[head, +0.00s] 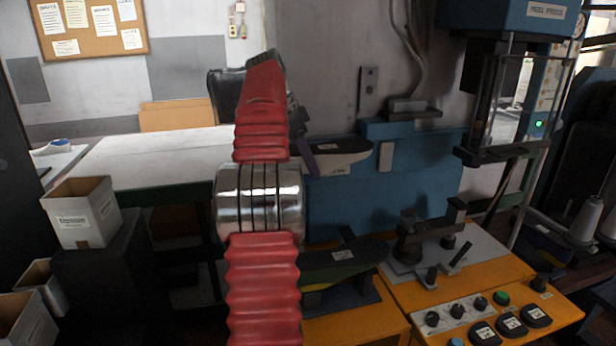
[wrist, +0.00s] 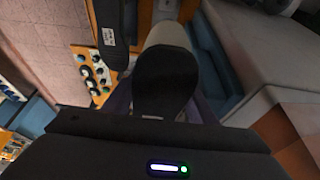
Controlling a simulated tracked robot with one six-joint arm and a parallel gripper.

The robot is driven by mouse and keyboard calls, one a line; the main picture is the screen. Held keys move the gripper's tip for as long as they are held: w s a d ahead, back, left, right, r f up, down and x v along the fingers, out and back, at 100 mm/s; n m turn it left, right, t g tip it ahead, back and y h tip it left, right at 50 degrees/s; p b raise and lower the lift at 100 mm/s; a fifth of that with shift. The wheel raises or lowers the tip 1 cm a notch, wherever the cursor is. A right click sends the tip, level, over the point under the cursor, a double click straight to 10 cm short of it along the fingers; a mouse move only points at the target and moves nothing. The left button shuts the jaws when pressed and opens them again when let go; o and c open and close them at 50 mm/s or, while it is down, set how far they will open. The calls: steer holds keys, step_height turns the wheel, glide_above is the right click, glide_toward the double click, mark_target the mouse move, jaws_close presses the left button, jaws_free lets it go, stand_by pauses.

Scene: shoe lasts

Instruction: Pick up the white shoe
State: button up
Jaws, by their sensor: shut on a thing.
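The white shoe (head: 350,159), a pale last with a dark top and a small label, is held in the air in the middle of the head view, its toe to the right. In the wrist view the shoe (wrist: 170,38) shows its pale toe far off and its dark end close to me. My gripper (head: 308,160) is shut on it, with one purple finger across its left end. In the wrist view purple finger parts show on both sides of the dark end. My red arm hides part of the gripper.
A second, dark shoe last (head: 345,258) sits on a stand on the orange bench below. A blue press (head: 520,80) and a control panel (head: 470,315) are at right. A pale table (head: 150,158) and white boxes (head: 83,213) are at left.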

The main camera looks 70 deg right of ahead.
steer(key=shift+r, duration=2.05)
steer(key=shift+s+a, duration=0.1)
